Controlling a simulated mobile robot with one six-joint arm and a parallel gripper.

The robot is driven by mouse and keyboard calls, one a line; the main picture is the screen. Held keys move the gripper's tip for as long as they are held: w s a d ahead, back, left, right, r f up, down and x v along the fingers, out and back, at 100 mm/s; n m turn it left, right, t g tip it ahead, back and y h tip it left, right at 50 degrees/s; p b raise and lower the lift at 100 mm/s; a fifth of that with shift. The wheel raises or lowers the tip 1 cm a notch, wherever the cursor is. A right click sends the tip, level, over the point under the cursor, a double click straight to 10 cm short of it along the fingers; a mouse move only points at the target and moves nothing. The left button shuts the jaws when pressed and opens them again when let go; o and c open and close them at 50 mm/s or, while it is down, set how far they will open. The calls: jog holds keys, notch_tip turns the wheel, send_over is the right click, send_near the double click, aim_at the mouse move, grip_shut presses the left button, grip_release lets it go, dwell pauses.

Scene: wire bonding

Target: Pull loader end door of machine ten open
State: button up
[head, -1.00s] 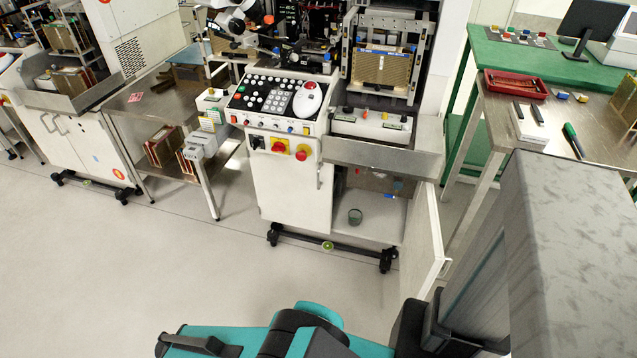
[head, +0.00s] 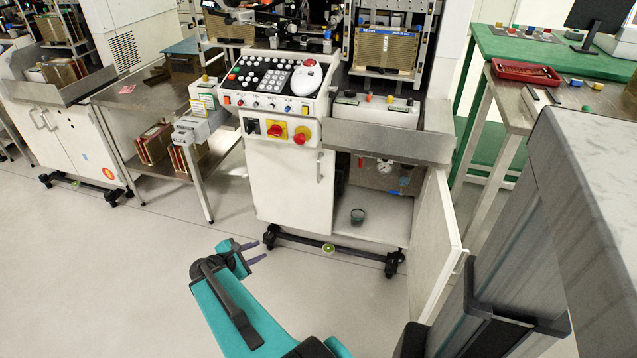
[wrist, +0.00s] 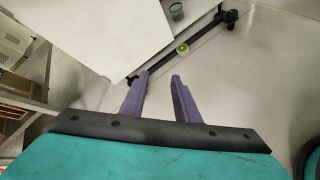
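The middle machine has a white cabinet below its control panel (head: 270,85). Its left door (head: 285,185) looks shut, with an upright handle (head: 319,166) near its right edge. Its right door (head: 442,235) stands swung open toward me, leaving the right bay uncovered. I cannot read which machine is ten or which door is at the loader end. My gripper (head: 254,251) is low in front of the left door, apart from it, over the floor. Its purple fingers (wrist: 160,91) are spread and empty in the wrist view, with a white panel (wrist: 85,40) beyond them.
A dark cup (head: 357,216) sits in the open bay. A black foot bar (head: 335,250) with castors runs along the machine's base. A metal side table (head: 140,97) stands left, a green bench (head: 545,50) right. The floor (head: 110,270) at front left is clear.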

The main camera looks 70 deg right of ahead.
aim_at(318, 182)
jog(key=s+d+r+n+h+b, duration=0.3)
jog(key=d+r, duration=0.3)
jog(key=d, duration=0.4)
jog(key=s+d+r+n+h+b, duration=0.3)
jog(key=s+d+r+n+b, duration=0.1)
jog(key=d, duration=0.6)
notch_tip(318, 182, up, 2)
jog(key=shift+s+d+n+h+b, duration=0.35)
jog(key=shift+s+b, duration=0.35)
jog(key=shift+b, duration=0.3)
jog(key=shift+s+d+b, duration=0.3)
jog(key=shift+d+b, duration=0.15)
jog(key=shift+d, duration=1.8)
jog(key=shift+s+d+b, duration=0.3)
jog(key=shift+d+b, duration=0.2)
jog(key=shift+d, duration=1.75)
jog(key=shift+s+d+b, duration=0.3)
jog(key=shift+d+b, duration=0.15)
jog(key=shift+d, duration=1.8)
